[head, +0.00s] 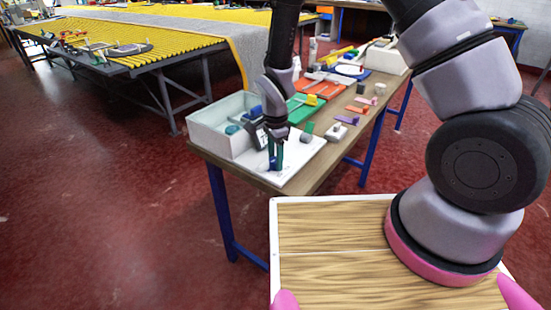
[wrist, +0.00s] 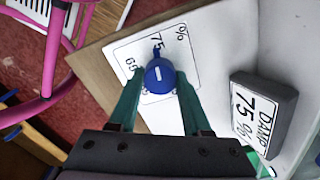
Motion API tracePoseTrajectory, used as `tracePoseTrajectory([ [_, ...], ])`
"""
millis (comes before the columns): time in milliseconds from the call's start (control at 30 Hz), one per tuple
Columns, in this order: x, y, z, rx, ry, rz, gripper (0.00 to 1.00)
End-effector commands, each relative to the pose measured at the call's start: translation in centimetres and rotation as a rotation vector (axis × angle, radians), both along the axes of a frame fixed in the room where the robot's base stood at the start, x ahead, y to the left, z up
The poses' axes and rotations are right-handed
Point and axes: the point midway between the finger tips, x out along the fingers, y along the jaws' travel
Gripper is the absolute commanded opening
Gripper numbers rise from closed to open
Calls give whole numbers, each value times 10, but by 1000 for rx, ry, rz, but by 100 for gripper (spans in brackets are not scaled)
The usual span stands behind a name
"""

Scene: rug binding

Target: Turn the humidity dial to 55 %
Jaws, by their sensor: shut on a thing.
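The humidity dial has a round blue knob (wrist: 160,76) with a white line on top, on a white scale card (wrist: 122,54). The card shows "75", a "%" sign and a number in the sixties that is hard to read. A blue pointer tip on the knob's far side lies close to the 75. My gripper (wrist: 160,82) has its green fingers on both sides of the knob, shut on it. In the head view my gripper (head: 276,158) reaches down to the white board (head: 299,157) and hides the knob.
A dark block (wrist: 262,112) reading "DAMP 75 %" stands right of the dial in the wrist view. In the head view a white bin (head: 207,132) is left of my gripper. Several small coloured parts lie farther along the table (head: 330,150). Pink tubing (wrist: 52,60) shows at upper left.

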Motion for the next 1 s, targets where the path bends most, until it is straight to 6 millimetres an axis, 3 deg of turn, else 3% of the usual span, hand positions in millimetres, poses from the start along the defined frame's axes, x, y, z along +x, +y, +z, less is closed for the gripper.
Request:
tracePoseTrajectory([
  [1000, 1, 0, 1, 0, -2, 913, 0],
])
